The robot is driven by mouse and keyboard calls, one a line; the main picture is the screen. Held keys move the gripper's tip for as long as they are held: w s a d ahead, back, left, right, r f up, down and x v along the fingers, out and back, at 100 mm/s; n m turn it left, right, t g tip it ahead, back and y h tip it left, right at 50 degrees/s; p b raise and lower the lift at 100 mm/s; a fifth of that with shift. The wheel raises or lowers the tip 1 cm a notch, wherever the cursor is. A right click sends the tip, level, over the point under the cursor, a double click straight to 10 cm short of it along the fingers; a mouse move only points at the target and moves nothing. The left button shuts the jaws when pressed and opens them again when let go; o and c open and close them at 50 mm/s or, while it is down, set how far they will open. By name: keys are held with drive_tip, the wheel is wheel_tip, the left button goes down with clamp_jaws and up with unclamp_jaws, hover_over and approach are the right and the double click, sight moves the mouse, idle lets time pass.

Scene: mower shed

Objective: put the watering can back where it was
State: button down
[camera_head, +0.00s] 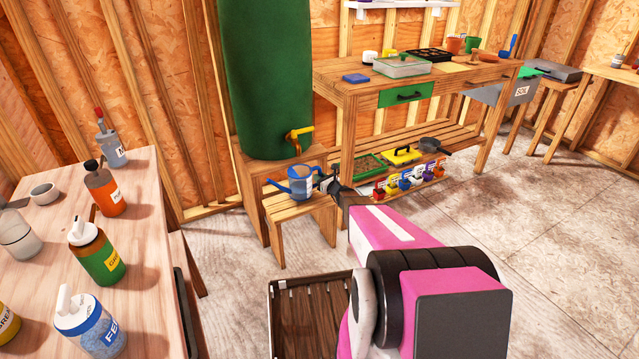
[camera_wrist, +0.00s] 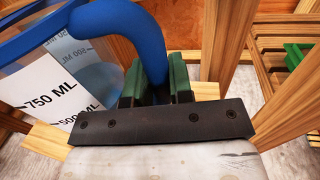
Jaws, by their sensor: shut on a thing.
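The watering can (camera_head: 301,190), with a clear body and blue spout, rim and handle, is at the small wooden stool (camera_head: 304,214) below the green barrel's yellow tap (camera_head: 298,138). It looks upright; I cannot tell whether its base touches the stool. My gripper (camera_head: 325,184) reaches it from the right. In the wrist view, my gripper's green-padded fingers (camera_wrist: 155,82) are shut on the blue handle of the can (camera_wrist: 82,68). Volume marks show on the clear body. The fingertips are partly hidden by the handle.
The green barrel (camera_head: 265,70) stands on a wooden stand behind the stool. A workbench (camera_head: 350,86) with trays and pots is at the right, with small colourful containers on a low shelf. A table (camera_head: 140,215) with several bottles is at the left. The floor at right is clear.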

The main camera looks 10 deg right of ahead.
drive_tip(key=shift+f, duration=1.2)
drive_tip(key=shift+f, duration=0.2)
drive_tip(key=c, duration=1)
unclamp_jaws()
